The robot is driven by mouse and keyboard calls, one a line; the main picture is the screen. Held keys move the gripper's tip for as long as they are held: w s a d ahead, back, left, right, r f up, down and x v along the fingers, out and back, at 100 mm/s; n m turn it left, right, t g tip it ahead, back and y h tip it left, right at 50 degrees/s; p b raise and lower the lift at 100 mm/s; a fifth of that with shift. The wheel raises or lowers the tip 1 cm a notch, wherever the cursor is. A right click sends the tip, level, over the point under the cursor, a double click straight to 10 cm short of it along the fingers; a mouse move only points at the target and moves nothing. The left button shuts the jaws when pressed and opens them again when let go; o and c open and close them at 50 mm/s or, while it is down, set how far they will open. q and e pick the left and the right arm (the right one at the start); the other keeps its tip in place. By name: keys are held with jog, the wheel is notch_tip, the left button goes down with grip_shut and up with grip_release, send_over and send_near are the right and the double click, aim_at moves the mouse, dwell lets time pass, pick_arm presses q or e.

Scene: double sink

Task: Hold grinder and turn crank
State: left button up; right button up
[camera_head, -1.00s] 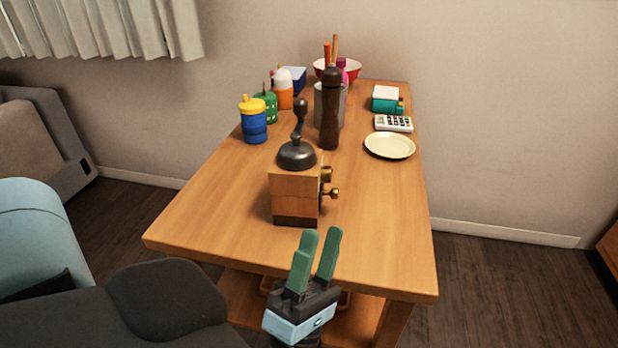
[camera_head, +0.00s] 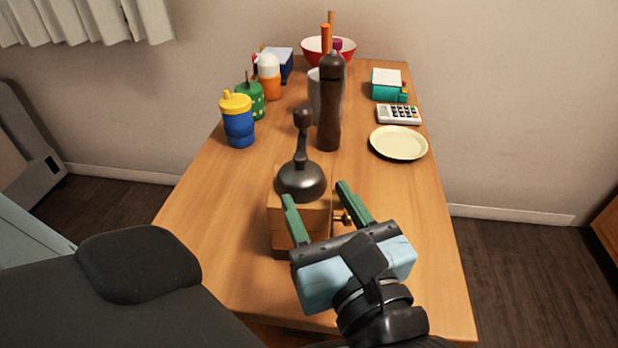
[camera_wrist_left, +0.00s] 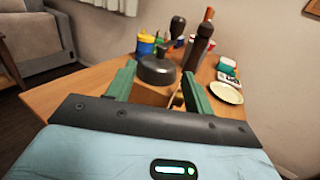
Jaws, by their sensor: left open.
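The grinder (camera_head: 300,217) stands upright on the table, a wooden box with a dark metal dome and a crank (camera_head: 303,140) that rises to a dark knob. Brass knobs show on its right side. My left gripper (camera_head: 316,194) is open in front of the grinder, with its green fingers pointing at it and spread to either side of the body in the picture. In the left wrist view the grinder's dome (camera_wrist_left: 157,70) shows between the finger tips, with the wooden body partly hidden below. I cannot tell whether a finger touches it. My right gripper is not in view.
A tall brown mill (camera_head: 330,105) stands close behind the grinder. A blue cup with a yellow lid (camera_head: 238,125) is at the left, a cream plate (camera_head: 399,143) and a calculator (camera_head: 399,114) at the right. The wooden table (camera_head: 410,230) is clear beside the grinder.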

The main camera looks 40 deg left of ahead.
aim_at(302, 169)
pick_arm(q)
jog(key=shift+w, duration=0.1)
jog(key=shift+r, duration=0.1)
jog(key=shift+a, duration=0.2)
jog(key=p+x, duration=0.1)
jog(key=x, duration=0.6)
jog(key=shift+w+a, duration=0.15)
grip_shut()
dwell(0.6)
